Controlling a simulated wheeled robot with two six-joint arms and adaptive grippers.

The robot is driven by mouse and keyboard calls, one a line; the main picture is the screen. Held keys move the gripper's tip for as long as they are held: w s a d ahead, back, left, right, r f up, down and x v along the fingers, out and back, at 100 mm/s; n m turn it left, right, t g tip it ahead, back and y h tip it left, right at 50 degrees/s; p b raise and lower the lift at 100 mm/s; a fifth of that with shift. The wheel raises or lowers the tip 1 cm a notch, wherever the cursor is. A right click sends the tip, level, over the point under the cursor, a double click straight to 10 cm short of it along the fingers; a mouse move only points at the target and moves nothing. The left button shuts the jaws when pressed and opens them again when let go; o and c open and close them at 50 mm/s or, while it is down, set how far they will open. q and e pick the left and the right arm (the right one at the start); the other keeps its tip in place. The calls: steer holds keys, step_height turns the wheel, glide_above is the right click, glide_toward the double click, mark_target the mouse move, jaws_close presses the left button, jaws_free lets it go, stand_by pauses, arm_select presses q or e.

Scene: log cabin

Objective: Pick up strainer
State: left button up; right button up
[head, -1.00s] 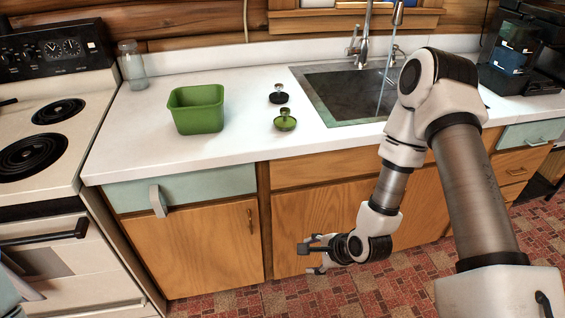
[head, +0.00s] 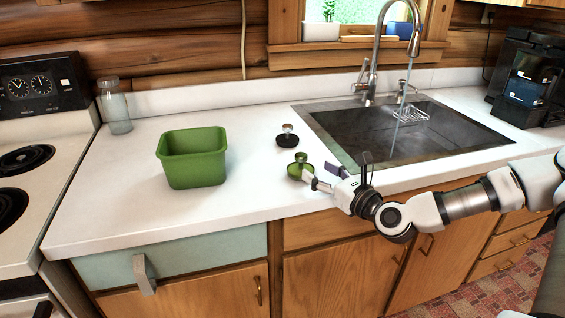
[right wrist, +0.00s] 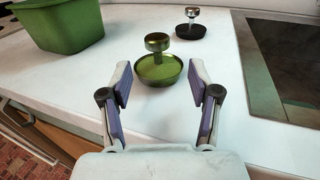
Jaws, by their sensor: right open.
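Two small sink strainers with knob handles lie on the white counter left of the sink. The green strainer (head: 295,173) is the nearer one; it also shows in the right wrist view (right wrist: 160,72). The black strainer (head: 287,140) lies just behind it and shows at the upper right of the right wrist view (right wrist: 191,30). My right gripper (head: 318,176) is open and empty, just short of the green strainer. In the right wrist view its two fingers (right wrist: 160,84) point toward the green strainer, which lies between and slightly beyond the tips. My left gripper is not seen.
A green tub (head: 193,172) stands to the left on the counter (head: 110,210). The sink (head: 400,135) with running water is to the right. A glass jar (head: 115,108) stands at the back left beside the stove (head: 40,150). The counter front is clear.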

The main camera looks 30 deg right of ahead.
mark_target(305, 159)
steer(key=shift+d+r+b, duration=0.1)
steer(key=shift+r+b, duration=0.15)
steer(key=shift+b, duration=0.1)
steer(key=shift+w+r, duration=0.15)
steer(key=shift+w, duration=0.05)
steer(key=w, duration=0.3)
steer(key=w+a, duration=0.1)
steer(key=w, duration=0.2)
steer(key=shift+w+a+r+b, duration=0.15)
steer(key=shift+w+a+b, duration=0.05)
steer(key=shift+b, duration=0.15)
steer(key=shift+s+d, duration=0.1)
steer(key=shift+d, duration=0.05)
steer(key=shift+c, duration=0.7)
jaws_close()
